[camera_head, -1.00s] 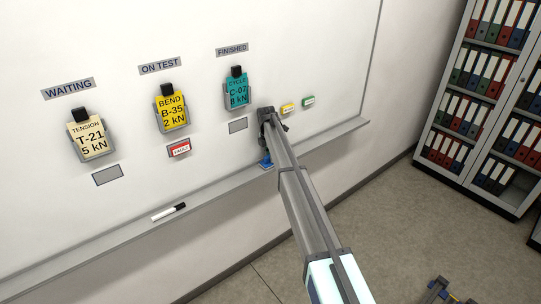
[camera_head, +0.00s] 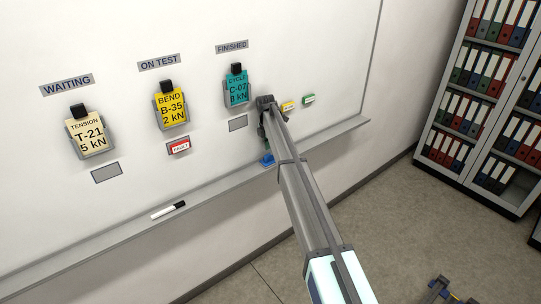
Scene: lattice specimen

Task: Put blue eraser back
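The blue eraser (camera_head: 267,159) is at the ledge under the whiteboard, right of centre, partly hidden behind my arm. My gripper (camera_head: 265,126) is at the board above the eraser, below and right of the teal C-07 card. My arm covers much of it, and its fingertips are too small and hidden to tell whether they are open or shut. I cannot tell whether the gripper is clear of the eraser or touching it.
The ledge (camera_head: 110,246) runs along the board's lower edge, with a marker (camera_head: 167,211) lying on it. Cards T-21 (camera_head: 87,134), B-35 (camera_head: 171,109) and C-07 (camera_head: 237,89) hang in holders. Small magnets, including a red FAULT one (camera_head: 179,146), sit on the board. Binder shelves (camera_head: 470,92) stand right.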

